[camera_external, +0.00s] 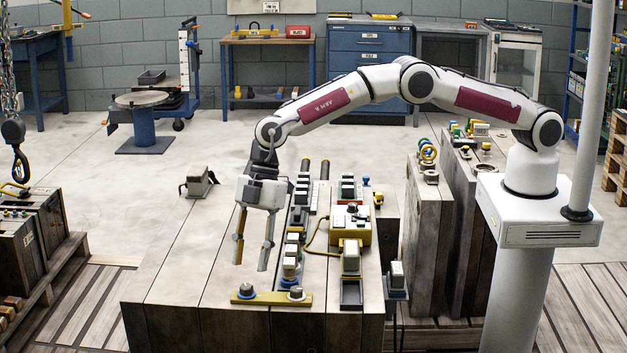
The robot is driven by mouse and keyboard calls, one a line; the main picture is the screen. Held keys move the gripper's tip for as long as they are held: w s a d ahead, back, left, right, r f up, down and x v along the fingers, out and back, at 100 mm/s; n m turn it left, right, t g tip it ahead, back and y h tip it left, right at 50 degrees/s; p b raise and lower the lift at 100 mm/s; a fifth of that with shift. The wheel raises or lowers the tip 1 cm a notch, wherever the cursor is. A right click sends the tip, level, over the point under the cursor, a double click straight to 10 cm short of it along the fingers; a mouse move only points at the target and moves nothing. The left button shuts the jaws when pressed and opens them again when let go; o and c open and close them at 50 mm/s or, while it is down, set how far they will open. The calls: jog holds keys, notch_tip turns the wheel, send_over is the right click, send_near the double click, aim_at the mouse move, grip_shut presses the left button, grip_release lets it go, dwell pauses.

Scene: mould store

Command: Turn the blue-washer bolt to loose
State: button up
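A yellow bar (271,299) lies across the front edge of the grey block-like table. It carries two bolts, a left bolt (247,290) and a right bolt (296,293). My gripper (251,265) hangs above the table, behind the bar and over the gap between the bolts. It points down, its two long fingers are apart, and nothing is between them. It appears to touch neither bolt.
A row of small grey-and-white blocks (292,250) stands right of my gripper. A yellow-edged box (348,226) with a yellow cable is farther right. A grey clamp-like part (199,182) sits at the back left.

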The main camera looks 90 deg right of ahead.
aim_at(246, 285)
jog(key=shift+x, duration=2.75)
grip_shut()
